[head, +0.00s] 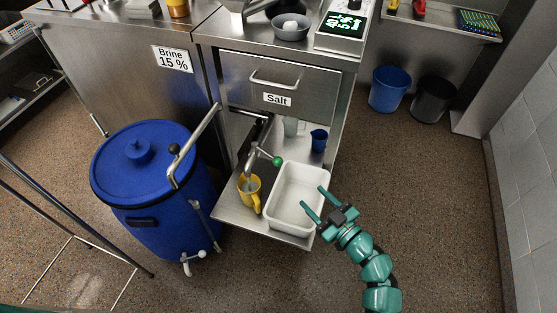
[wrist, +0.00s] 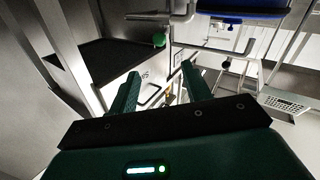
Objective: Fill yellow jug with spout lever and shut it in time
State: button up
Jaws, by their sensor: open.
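The yellow jug (head: 254,199) stands on the low steel shelf, under the metal spout (head: 252,163), with its handle towards the white tub. The spout lever ends in a green knob (head: 277,161) above and to the right of the jug. The green knob also shows in the wrist view (wrist: 159,40), beyond my fingertips. I cannot tell whether liquid is running or how full the jug is. My gripper (head: 315,201) is open and empty over the right side of the white tub, apart from the lever and jug. In the wrist view its fingers (wrist: 160,84) are spread.
The white tub (head: 294,226) lies right of the jug. A blue cup (head: 319,140) and a pale cup (head: 291,127) stand behind it. A blue barrel (head: 150,185) with a black-knobbed pipe handle (head: 200,135) stands left.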

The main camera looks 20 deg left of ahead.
aim_at(281, 165)
jog(key=p+x, duration=0.2)
jog(key=x, duration=1.5)
grip_shut()
jog(key=shift+f, duration=0.1)
